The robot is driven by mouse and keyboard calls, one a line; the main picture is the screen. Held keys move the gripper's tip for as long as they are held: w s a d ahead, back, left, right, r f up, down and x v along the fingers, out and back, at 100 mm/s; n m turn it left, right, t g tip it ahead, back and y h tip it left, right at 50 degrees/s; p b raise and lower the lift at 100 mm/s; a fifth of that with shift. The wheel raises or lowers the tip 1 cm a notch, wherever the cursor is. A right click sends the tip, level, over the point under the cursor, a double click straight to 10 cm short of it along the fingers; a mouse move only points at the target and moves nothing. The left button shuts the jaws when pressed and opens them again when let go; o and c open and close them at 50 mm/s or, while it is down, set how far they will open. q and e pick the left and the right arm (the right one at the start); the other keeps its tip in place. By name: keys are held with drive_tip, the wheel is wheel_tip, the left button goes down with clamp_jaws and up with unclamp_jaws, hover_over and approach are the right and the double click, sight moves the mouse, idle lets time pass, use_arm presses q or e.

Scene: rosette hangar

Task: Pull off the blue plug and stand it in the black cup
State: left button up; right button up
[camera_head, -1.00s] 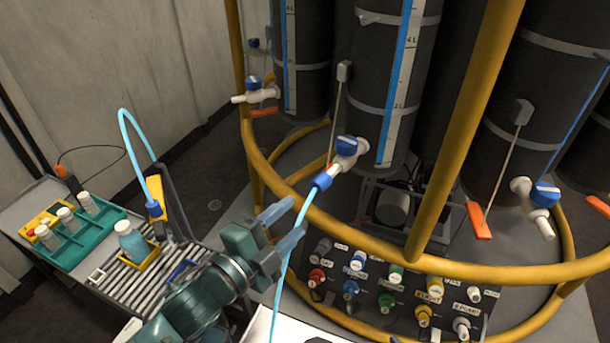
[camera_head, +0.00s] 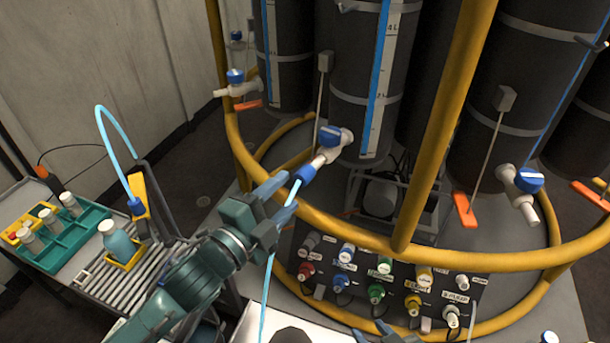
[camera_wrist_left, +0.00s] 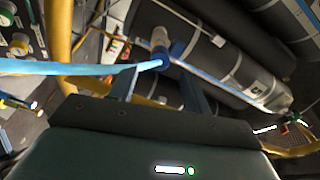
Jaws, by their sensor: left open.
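The blue plug (camera_head: 306,173) is on the white spout of the middle tank's valve (camera_head: 333,143), at the end of a light-blue hose (camera_head: 267,290). My left gripper (camera_head: 288,194) is open, with its fingers either side of the hose just below the plug. In the left wrist view the plug (camera_wrist_left: 175,50) shows just beyond the fingertips, and the hose runs off left. A dark round thing (camera_head: 290,335) on the white surface at the bottom edge may be the black cup; it is mostly cut off. Part of my right gripper (camera_head: 386,334) shows at the bottom edge; its jaws are unclear.
A yellow rail (camera_head: 360,240) curves in front of the tanks. A panel of coloured connectors (camera_head: 375,282) is below it. A cart at left holds a teal rack (camera_head: 75,240), a bottle (camera_head: 117,240) and a second hose (camera_head: 110,130) looped up.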

sight(299, 181)
use_arm(q)
drive_tip(key=x, duration=0.3)
drive_tip(key=shift+w+d, duration=0.3)
drive_tip(key=shift+x, duration=0.9)
drive_tip(key=shift+p, duration=0.55)
clamp_jaws()
idle(0.6)
drive_tip(key=shift+s+a, duration=0.1)
drive_tip(key=shift+p+v, duration=0.6)
drive_tip(key=shift+v, duration=0.95)
drive_tip(key=shift+p+v, duration=0.4)
drive_tip(key=shift+v, duration=0.95)
